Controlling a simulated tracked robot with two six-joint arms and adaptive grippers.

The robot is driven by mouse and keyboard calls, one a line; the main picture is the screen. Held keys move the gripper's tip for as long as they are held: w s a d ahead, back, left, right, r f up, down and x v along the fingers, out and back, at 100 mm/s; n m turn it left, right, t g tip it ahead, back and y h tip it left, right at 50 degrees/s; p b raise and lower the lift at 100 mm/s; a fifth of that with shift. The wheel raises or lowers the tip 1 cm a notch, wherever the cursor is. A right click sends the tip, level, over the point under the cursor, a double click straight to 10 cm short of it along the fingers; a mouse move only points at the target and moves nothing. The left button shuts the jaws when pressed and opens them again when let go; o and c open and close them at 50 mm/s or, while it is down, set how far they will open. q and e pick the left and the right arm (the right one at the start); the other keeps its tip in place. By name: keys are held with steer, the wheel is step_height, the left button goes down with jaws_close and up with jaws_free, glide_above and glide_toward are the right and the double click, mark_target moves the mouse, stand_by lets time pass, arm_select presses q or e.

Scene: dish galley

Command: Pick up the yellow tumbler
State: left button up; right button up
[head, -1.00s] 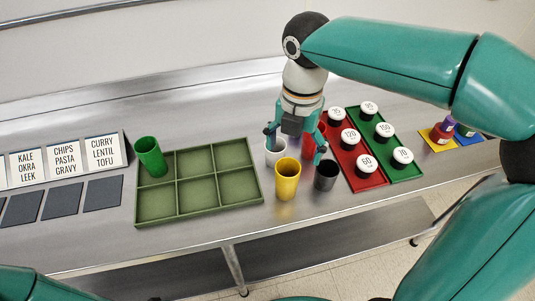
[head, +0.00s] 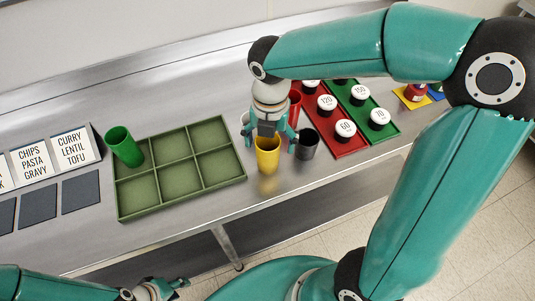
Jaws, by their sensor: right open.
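The yellow tumbler (head: 267,159) stands upright on the steel counter, right of the green tray. My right gripper (head: 270,146) reaches down over it from behind, open, with one finger showing on each side of the tumbler's upper part. I cannot tell whether the fingers touch it. The gripper's body overlaps the tumbler's rim in the picture. My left gripper (head: 168,288) is low at the bottom edge, in front of the counter and far from the tumbler. It is partly cut off, and its jaw opening is unclear.
A black tumbler (head: 307,144) stands close to the right finger. A green tumbler (head: 124,148) is at the back left of the divided tray (head: 180,211). Lidded jars stand on red and green trays.

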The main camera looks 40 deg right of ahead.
steer(key=f, duration=0.5)
steer(key=shift+w+a+f+p, duration=0.1)
steer(key=shift+w+a+p, duration=0.1)
steer(key=shift+p, duration=0.1)
steer(key=c, duration=1)
